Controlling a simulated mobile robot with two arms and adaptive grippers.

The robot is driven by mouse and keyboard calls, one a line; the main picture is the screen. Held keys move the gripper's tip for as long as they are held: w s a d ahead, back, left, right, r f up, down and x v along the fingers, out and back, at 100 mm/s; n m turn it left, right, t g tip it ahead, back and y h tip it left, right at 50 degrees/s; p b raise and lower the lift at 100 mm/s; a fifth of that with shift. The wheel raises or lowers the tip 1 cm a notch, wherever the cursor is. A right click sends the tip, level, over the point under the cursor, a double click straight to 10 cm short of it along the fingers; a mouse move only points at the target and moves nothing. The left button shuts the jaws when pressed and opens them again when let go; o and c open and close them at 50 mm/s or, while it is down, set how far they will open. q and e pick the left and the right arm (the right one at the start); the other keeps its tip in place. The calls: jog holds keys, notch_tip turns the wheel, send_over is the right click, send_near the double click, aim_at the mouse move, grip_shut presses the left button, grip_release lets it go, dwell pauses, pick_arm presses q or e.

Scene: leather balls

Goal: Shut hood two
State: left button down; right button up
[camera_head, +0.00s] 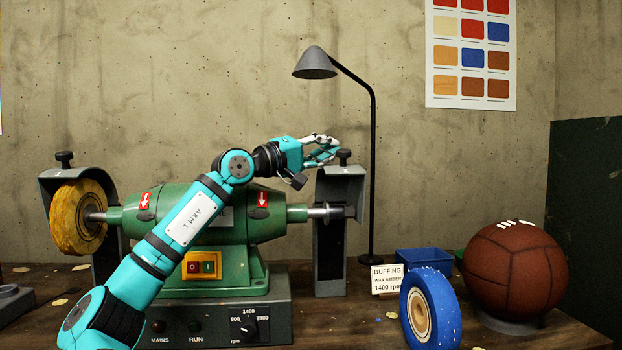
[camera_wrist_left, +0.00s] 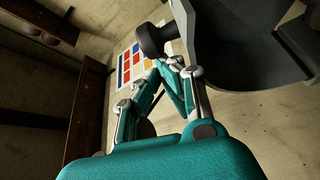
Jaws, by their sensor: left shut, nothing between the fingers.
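A green bench buffing machine (camera_head: 265,220) stands on the bench with a grey hood at each end. The right hood (camera_head: 342,182) has a black knob (camera_head: 344,155) on top and sits around the bare right spindle (camera_head: 328,212). The left hood (camera_head: 62,176) is over a yellow wheel (camera_head: 76,218). I cannot read a number on either hood. My left gripper (camera_head: 333,149) is shut and empty, close beside the right hood's knob. In the left wrist view the fingertips (camera_wrist_left: 174,66) are just by the knob (camera_wrist_left: 155,40) and the hood (camera_wrist_left: 235,45); whether they touch is unclear.
A black lamp (camera_head: 373,170) stands behind the right hood. A blue wheel (camera_head: 430,308), a label card (camera_head: 387,279), a blue bin (camera_head: 424,260) and a brown leather ball (camera_head: 515,268) are to the right. The space above the machine is mostly clear.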

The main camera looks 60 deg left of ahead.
pick_arm(q)
jog(key=shift+d, duration=0.1)
dwell(0.5)
jog(key=shift+s+d+f, duration=0.1)
jog(key=shift+s+d, duration=0.1)
jog(key=shift+d, duration=0.05)
jog(key=shift+s+f+h, duration=0.1)
jog(key=shift+s+h, duration=0.1)
jog(key=shift+h, duration=0.1)
jog(key=s+f, duration=0.1)
jog(key=s, duration=0.5)
jog(key=shift+s+a, duration=0.3)
jog(key=shift+a, duration=0.05)
